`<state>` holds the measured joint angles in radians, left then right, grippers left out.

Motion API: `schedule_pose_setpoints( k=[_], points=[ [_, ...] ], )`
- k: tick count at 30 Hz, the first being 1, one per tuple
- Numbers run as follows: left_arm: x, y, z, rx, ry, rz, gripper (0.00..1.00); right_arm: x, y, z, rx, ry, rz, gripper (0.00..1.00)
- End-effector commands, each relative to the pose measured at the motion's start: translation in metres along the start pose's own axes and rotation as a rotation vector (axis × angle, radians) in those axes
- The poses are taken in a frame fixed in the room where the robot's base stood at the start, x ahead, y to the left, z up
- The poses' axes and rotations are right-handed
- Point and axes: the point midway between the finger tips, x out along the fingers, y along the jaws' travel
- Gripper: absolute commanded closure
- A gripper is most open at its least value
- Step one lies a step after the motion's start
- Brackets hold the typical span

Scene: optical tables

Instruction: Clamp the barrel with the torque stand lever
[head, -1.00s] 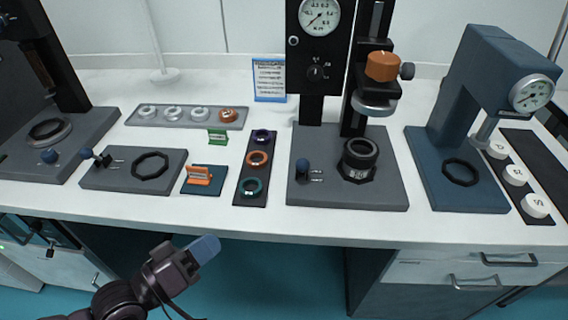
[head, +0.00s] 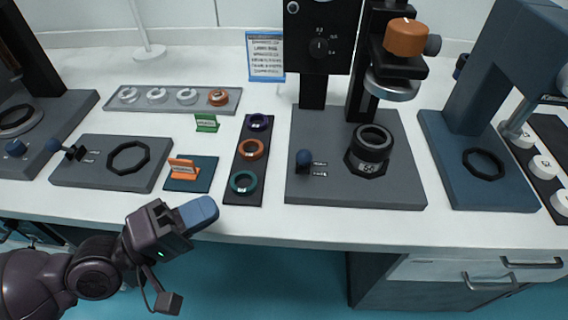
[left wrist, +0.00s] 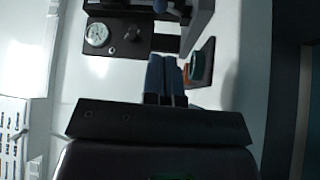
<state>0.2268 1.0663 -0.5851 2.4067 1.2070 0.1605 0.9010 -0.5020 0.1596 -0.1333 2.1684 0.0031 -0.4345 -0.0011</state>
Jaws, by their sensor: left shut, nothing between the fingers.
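The black barrel (head: 371,146) sits upright in the ring on the grey base of the torque stand (head: 410,185), right of centre in the head view. The stand's lever with a dark blue knob (head: 304,158) stands at the left of that base. An orange-topped head (head: 404,38) hangs above the barrel, apart from it. My left gripper (head: 200,213) is shut and empty, in front of the table edge and left of the stand. Its blue fingers (left wrist: 166,78) are together in the left wrist view. My right gripper is not in view.
A dark strip with coloured rings (head: 248,185) lies left of the stand. An orange piece on a teal pad (head: 205,178), a grey fixture with a blue-knobbed lever (head: 85,175) and a tray of rings (head: 150,108) are further left. A blue press (head: 490,190) stands right.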

Motion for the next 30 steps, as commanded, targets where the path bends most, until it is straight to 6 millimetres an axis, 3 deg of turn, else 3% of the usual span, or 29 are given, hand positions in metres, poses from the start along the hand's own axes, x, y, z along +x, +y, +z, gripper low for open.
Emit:
schedule_pose_setpoints(
  k=[11,30],
  points=[
    [0.013,0.002,-0.001,0.004,0.004,0.004,1.0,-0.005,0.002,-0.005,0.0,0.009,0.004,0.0],
    [0.077,0.004,-0.001,0.005,0.002,0.005,1.0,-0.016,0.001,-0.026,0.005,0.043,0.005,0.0]
  ],
)
